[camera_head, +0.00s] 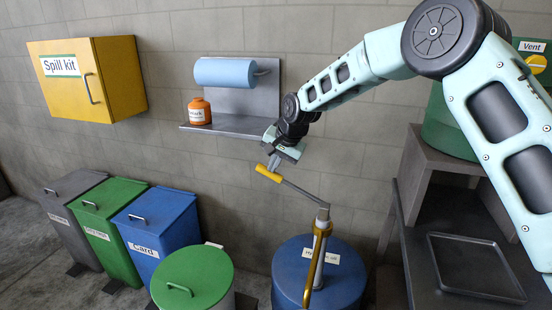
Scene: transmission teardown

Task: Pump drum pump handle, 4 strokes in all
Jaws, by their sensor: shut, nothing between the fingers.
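The blue drum (292,268) stands on the floor at the bottom centre, with a partly readable white label on it. The drum pump (320,235) rises from its top, with a brass-coloured spout curving down in front. The pump handle is a grey lever (303,192) that slopes up to the left from the pump head and ends in a yellow grip (268,173). My gripper (275,160) is just above the yellow grip, pointing down at it. It is shut. I cannot tell whether the fingertips touch the grip.
A wall shelf (235,126) with a blue paper roll (225,72) and an orange bottle (199,111) is behind my gripper. A green-lidded bin (193,277) stands left of the drum. A bench with a grey tray (475,266) is at the right. Labelled bins and a yellow spill kit cabinet (88,78) are at left.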

